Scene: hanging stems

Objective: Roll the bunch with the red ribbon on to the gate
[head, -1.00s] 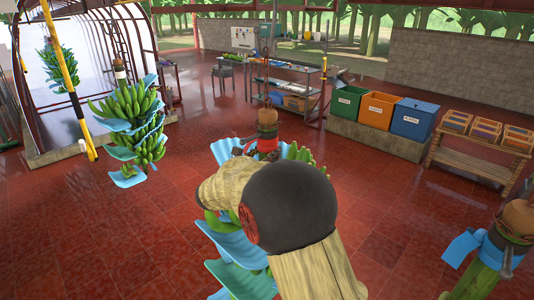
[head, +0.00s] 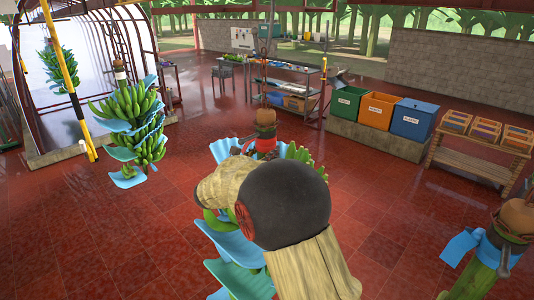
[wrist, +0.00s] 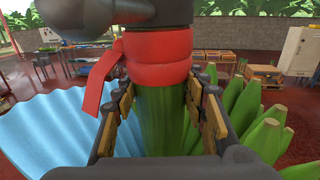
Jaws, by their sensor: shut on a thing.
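The bunch with the red ribbon (wrist: 158,72) fills the wrist view. Its thick green stem (wrist: 165,120) stands upright below the ribbon, and my gripper (wrist: 163,92) is shut around that stem with a padded finger on each side. Green bananas show at the right and a blue sheet (wrist: 45,120) at the left. In the head view the ribbon (head: 265,143) shows just beyond my arm, which hides much of the bunch and my gripper. A yellow and black striped pole (head: 72,82), perhaps the gate, stands at the left.
Another banana bunch (head: 132,108) with blue sheets hangs near the pole, and one more (head: 57,68) hangs farther back. A stem with a blue ribbon (head: 465,243) is at lower right. Labelled bins (head: 378,108) and a crate bench (head: 480,150) stand at right. The red floor between is open.

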